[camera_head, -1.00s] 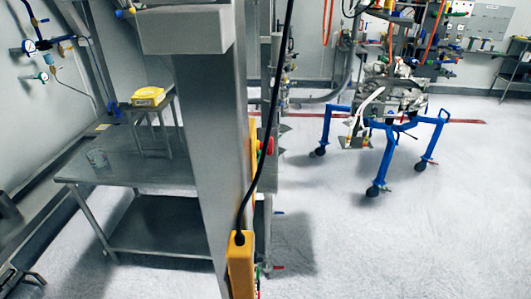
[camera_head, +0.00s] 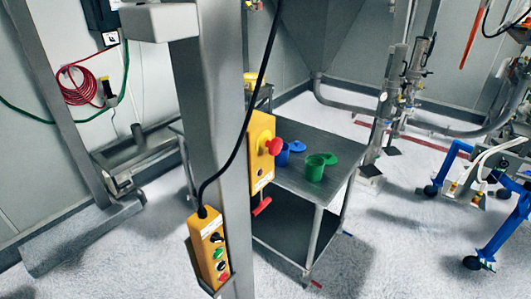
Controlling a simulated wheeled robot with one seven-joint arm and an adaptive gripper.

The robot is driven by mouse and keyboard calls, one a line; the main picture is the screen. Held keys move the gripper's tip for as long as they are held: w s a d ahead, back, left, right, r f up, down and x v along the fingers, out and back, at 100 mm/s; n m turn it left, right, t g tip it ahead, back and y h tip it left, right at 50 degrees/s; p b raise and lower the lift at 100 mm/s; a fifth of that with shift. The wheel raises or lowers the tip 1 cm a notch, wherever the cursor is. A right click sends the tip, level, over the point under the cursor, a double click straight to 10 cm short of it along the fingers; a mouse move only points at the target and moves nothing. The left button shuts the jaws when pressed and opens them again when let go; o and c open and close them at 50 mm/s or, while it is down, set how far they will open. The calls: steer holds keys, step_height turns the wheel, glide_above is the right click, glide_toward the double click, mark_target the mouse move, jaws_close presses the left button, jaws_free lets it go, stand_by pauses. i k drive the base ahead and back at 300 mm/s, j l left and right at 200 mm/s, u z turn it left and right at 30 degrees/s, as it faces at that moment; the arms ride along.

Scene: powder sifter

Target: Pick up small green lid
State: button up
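A small green lid (camera_head: 330,158) lies flat on the steel table (camera_head: 334,148), close beside a green cup (camera_head: 315,168) with a handle. The cup partly stands in front of the lid's left side. A blue lid (camera_head: 297,146) and a blue cup (camera_head: 283,156) are farther left on the same table, the cup partly hidden by a yellow control box. My gripper is not in view.
A steel column (camera_head: 212,120) stands in front of the table's left part, carrying the yellow control box (camera_head: 262,155) and a yellow pendant (camera_head: 209,248) on a black cable. A blue-legged wheeled frame (camera_head: 500,235) is at the right. Floor between is clear.

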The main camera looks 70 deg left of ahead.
mark_target(330, 158)
steer(key=i+j+u, duration=0.35)
steer(key=i, duration=0.25)
steer(key=i+u, duration=0.4)
steer(key=i, duration=0.2)
steer(key=i+l+u, duration=0.15)
steer(key=i+u, duration=0.2)
steer(key=i, duration=0.25)
steer(key=i+u, duration=0.95)
steer(key=u, duration=0.2)
steer(key=i+l+u, duration=0.25)
steer(key=u, duration=0.15)
steer(key=i+l+u, duration=0.15)
steer(key=i+u, duration=0.25)
steer(key=i+l+u, duration=0.2)
steer(key=u, duration=0.15)
